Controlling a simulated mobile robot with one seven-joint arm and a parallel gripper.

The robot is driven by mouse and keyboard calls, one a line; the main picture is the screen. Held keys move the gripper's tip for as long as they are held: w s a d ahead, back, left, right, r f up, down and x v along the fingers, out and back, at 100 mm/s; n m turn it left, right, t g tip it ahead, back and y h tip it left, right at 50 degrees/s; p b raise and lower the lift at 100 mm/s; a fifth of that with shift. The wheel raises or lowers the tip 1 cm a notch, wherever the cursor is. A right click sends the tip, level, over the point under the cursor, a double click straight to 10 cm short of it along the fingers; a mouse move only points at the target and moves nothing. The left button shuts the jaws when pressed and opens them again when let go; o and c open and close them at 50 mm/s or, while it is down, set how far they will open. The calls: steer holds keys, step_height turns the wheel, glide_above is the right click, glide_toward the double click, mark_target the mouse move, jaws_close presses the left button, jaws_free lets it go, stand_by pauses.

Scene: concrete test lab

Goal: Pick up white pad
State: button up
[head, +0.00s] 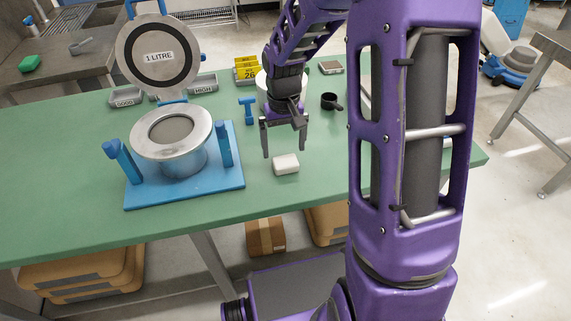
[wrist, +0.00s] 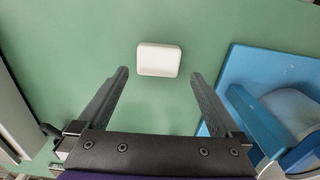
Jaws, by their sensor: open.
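The white pad (head: 286,164) is a small rounded block lying flat on the green table, right of the blue stand. In the wrist view the white pad (wrist: 159,59) lies ahead of the fingertips, roughly centred between them. My gripper (head: 285,154) is open and empty, pointing down above the table close to the pad. In the wrist view my gripper (wrist: 158,74) shows its two dark fingers spread apart, with bare green table between them. I see no contact between fingers and pad.
A metal pot (head: 172,130) with its raised "1 LITRE" lid (head: 158,88) stands on a blue base (head: 232,180) left of the pad. A blue tool (head: 247,108), a black cup (head: 331,101) and a yellow number block (head: 246,69) are farther back. The table front (head: 300,205) is clear.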

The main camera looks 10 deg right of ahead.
mark_target(285, 158)
steer(key=f, duration=0.4)
steer(key=shift+w+d, duration=0.1)
steer(key=shift+w, duration=0.1)
steer(key=c, duration=1.2)
step_height(285, 158, up, 10)
steer(key=shift+r+p, duration=0.1)
steer(key=shift+p, duration=0.25)
